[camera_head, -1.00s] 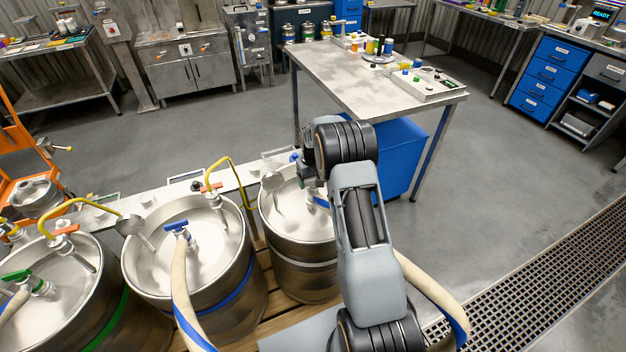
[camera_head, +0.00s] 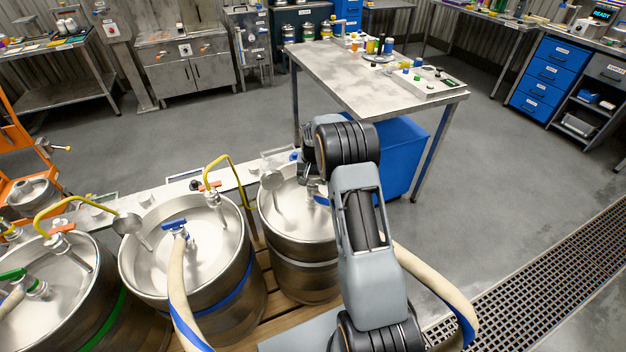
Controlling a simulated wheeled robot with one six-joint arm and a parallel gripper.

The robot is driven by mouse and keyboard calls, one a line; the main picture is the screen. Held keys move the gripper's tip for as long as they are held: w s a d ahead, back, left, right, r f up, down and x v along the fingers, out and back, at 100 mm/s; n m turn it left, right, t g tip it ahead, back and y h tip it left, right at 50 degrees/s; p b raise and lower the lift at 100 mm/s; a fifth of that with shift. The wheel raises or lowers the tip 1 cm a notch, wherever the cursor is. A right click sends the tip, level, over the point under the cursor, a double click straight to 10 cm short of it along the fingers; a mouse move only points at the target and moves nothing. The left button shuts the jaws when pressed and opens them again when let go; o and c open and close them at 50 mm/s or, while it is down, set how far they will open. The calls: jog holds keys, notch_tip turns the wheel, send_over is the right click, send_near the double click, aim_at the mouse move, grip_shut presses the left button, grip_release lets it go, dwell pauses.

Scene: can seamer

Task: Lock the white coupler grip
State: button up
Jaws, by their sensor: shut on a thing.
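The right keg (camera_head: 293,247) has a pale band and stands on a wooden pallet. My gripper (camera_head: 313,187) is over its top, at the coupler, and is mostly hidden by my own dark wrist. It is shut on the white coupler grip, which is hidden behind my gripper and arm. A blue-banded hose runs from this coupler behind my arm. The middle keg (camera_head: 236,291) has a blue coupler grip (camera_head: 174,224). The left keg (camera_head: 108,312) has a green coupler grip (camera_head: 13,275).
Yellow pipes with orange handles (camera_head: 209,186) stand at the kegs. A steel table (camera_head: 340,81) with a blue bin (camera_head: 400,150) below is just beyond my arm. A pale hose (camera_head: 435,280) loops right of my arm. Open floor lies beyond, with a drain grate (camera_head: 540,275).

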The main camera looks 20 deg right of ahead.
aim_at(312, 179)
jog(key=shift+m, duration=1.5)
jog(key=o, duration=0.9)
notch_tip(312, 179, up, 14)
jog(key=shift+f, duration=0.1)
jog(key=shift+c, duration=0.3)
